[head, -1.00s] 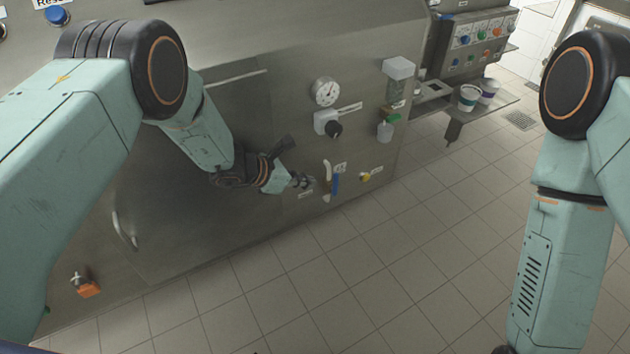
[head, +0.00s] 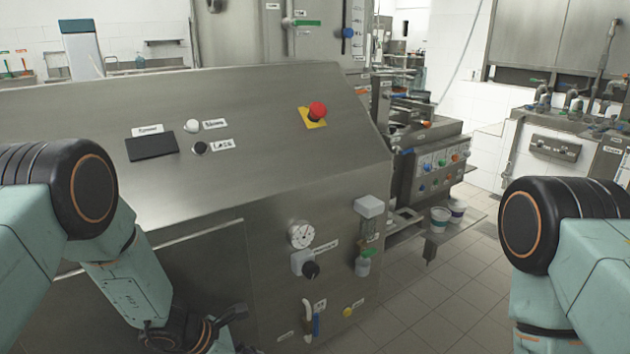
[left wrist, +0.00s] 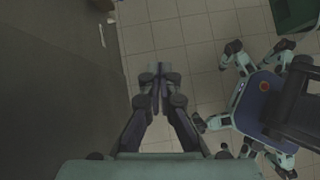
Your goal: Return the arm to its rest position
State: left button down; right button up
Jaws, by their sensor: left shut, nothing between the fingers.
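My left arm comes in from the left in the head view, and its wrist (head: 190,332) is at the bottom edge, in front of the machine's steel front. The left gripper's fingertips are cut off there. In the left wrist view my left gripper (left wrist: 158,72) is shut, with its fingers together and nothing between them, above the tiled floor. My right arm (head: 545,265) hangs at the right of the head view; its gripper is out of the picture.
The steel machine (head: 290,180) fills the left and middle. Two cups (head: 440,217) stand on a side shelf. Tiled floor (head: 440,310) is open between the machine and my right arm.

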pick_arm(q)
jog(key=s+a+f+m+g+y, duration=0.2)
jog(key=s+a+f+m, duration=0.15)
jog(key=s, duration=0.55)
jog(key=s+a+f+m+g+y, duration=0.25)
jog(key=s+a+m, duration=0.2)
jog(key=s, duration=0.35)
jog(key=s+a+f+m+g+y, duration=0.2)
jog(key=s+a+m+y, duration=0.15)
jog(key=s, duration=0.55)
jog(key=s+d+r+m+t+h, duration=0.1)
jog(key=s+d+r+m+t, duration=0.1)
jog(key=s+m, duration=0.5)
jog(key=r+m+t, duration=0.1)
jog(key=m, duration=0.3)
jog(key=shift+s+d+r, duration=0.2)
jog(key=shift+s, duration=0.2)
